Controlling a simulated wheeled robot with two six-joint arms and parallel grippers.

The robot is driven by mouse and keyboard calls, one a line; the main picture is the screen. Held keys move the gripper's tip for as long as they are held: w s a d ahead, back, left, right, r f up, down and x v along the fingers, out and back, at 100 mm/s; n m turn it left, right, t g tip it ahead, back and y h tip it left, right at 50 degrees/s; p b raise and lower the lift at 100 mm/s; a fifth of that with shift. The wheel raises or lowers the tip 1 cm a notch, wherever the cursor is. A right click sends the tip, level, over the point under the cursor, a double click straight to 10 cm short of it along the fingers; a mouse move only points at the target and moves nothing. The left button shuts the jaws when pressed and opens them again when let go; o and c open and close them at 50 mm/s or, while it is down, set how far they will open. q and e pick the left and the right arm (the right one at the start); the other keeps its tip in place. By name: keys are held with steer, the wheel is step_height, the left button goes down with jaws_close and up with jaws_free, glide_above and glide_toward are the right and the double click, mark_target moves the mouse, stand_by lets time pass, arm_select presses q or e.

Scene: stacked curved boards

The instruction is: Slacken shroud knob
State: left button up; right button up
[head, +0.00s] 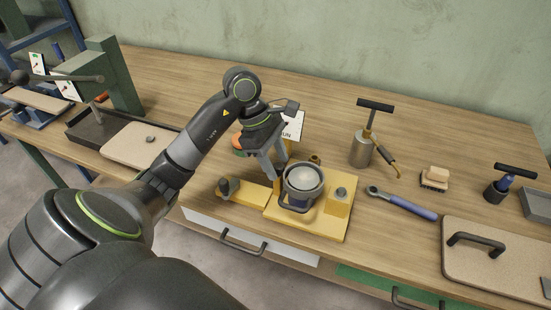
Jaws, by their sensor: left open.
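A yellow fixture (312,229) stands near the front edge of the wooden bench. It carries a grey round cup-like part (304,178) with a pale domed top and a dark loop handle in front. A dark knob (229,187) sits at the left end of a yellow arm, and a grey knob (341,193) sits on a yellow block at the right. I cannot tell which of these is the shroud knob. My left gripper (276,176) is open and points down, just left of and behind the cup-like part. Its fingers look empty. My right gripper is not in view.
A hand pump (362,149), a ratchet wrench (402,204), a brush (434,178) and a T-handled tool (498,190) stand to the right. A board with a handle (500,262) lies front right. A white label (292,126) is partly behind my gripper. Bare bench lies behind.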

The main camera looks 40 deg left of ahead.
arm_select(q)
steer(key=c, duration=1)
steer(key=shift+f+n+b, duration=0.15)
steer(key=shift+n+b, duration=0.25)
steer(key=shift+b, duration=0.25)
steer(key=shift+n+t, duration=0.3)
steer(key=o, duration=1)
steer(key=b+v, duration=0.2)
steer(key=v, duration=1.5)
steer(key=shift+r, duration=0.35)
